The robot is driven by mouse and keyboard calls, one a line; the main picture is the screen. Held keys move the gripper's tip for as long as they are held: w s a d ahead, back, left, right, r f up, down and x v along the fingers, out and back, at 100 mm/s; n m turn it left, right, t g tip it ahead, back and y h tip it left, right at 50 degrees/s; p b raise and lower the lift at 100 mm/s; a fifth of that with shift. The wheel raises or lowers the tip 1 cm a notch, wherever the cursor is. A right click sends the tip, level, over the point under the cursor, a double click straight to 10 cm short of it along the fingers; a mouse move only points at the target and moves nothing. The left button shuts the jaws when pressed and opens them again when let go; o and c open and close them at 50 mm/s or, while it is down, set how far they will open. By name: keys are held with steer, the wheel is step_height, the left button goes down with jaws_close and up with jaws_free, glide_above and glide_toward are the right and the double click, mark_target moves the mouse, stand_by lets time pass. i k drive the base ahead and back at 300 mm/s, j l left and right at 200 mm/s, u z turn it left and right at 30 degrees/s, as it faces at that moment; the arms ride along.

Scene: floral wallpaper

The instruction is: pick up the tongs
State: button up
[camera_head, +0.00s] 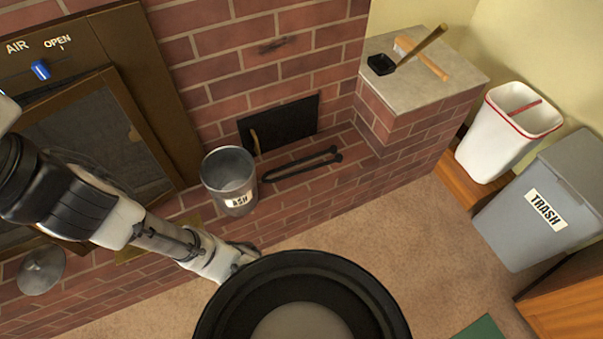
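The tongs (301,164) are black, with two long arms. They lie on the brick ledge in front of the dark opening in the brick wall, just right of the metal ash bucket. My gripper (246,252) is at the end of my arm, below and left of the tongs and below the bucket. It is apart from the tongs. Its fingers are small and partly hidden behind the dark round part in front, so I cannot tell whether they are open or shut.
The ash bucket (229,180) stands on the ledge between my gripper and the tongs. A brush (423,59) and a black shovel (382,64) lie on the stone-topped brick block. A white bin (505,135) and a grey trash bin (543,210) stand at right. Carpet (400,240) is clear.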

mark_target(333, 149)
steer(key=k+l+u, duration=0.2)
steer(key=l, duration=0.2)
steer(key=k+l+u, duration=0.15)
steer(key=k+l, duration=0.15)
steer(key=i+z, duration=0.1)
steer(key=z, duration=0.35)
steer(key=j+z, duration=0.15)
steer(key=z, duration=0.3)
steer(key=i+j+z, duration=0.1)
steer(key=z, duration=0.35)
steer(key=j+z, duration=0.25)
steer(key=j, duration=0.25)
steer(key=j+z, duration=0.3)
steer(key=j, duration=0.2)
steer(key=i+j, duration=0.1)
steer(key=j, duration=0.9)
steer(key=i+j, duration=0.1)
steer(key=i, duration=0.3)
